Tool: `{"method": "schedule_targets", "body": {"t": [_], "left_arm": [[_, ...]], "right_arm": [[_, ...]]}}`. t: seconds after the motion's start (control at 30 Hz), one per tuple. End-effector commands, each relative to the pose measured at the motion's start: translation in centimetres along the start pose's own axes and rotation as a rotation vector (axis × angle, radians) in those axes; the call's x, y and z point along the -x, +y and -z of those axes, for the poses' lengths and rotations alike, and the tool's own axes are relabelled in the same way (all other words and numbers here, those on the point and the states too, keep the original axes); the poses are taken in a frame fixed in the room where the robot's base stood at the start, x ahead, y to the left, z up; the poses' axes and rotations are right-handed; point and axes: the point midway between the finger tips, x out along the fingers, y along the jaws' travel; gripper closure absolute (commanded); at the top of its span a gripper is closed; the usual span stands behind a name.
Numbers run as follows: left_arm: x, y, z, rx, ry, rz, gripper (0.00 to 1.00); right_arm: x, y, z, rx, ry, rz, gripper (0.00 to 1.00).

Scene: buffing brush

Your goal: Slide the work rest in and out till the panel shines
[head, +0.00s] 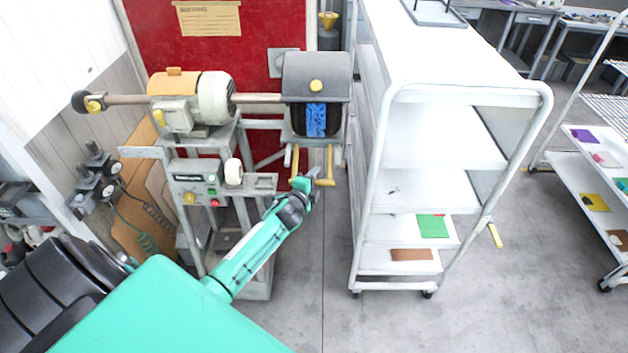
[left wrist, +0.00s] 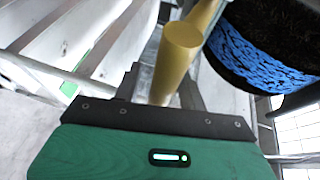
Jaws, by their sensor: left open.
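The buffing machine has a grey hood (head: 316,75) over a dark brush at its right end. A patchy blue panel (head: 316,120) shows under the hood; its blue surface is large at the upper right of the left wrist view (left wrist: 255,60), against the dark brush. Two yellow bars of the work rest (head: 329,163) jut forward below the panel. My left gripper (head: 315,178) is at the front end of the right bar. In the left wrist view, a yellow bar (left wrist: 180,45) lies between the open fingers (left wrist: 160,88); contact is unclear. My right gripper is out of view.
A white shelf cart (head: 420,180) stands close on the right of the brush. A control box (head: 200,185) with buttons sits on the machine stand at left. A red panel (head: 240,45) is behind. Grey floor (head: 320,270) is free in front.

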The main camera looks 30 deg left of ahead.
Motion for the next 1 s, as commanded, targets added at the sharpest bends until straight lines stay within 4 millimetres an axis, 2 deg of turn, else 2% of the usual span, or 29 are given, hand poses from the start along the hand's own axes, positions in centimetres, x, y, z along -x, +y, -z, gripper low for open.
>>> {"method": "schedule_targets", "body": {"t": [0.17, 0.27, 0.8, 1.0], "left_arm": [[0.5, 0.1, 0.0, -0.001, 0.000, 0.001, 0.59], [1.5, 0.2, -0.1, -0.001, 0.000, 0.000, 0.59], [10.6, 0.3, 0.0, -0.001, 0.002, 0.000, 0.59], [12.9, 0.2, 0.0, 0.000, 0.001, 0.000, 0.59]], "right_arm": [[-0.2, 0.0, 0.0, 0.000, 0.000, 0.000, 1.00], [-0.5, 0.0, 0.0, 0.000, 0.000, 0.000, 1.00], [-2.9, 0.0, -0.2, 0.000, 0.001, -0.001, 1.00], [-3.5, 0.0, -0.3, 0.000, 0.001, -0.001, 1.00]]}}
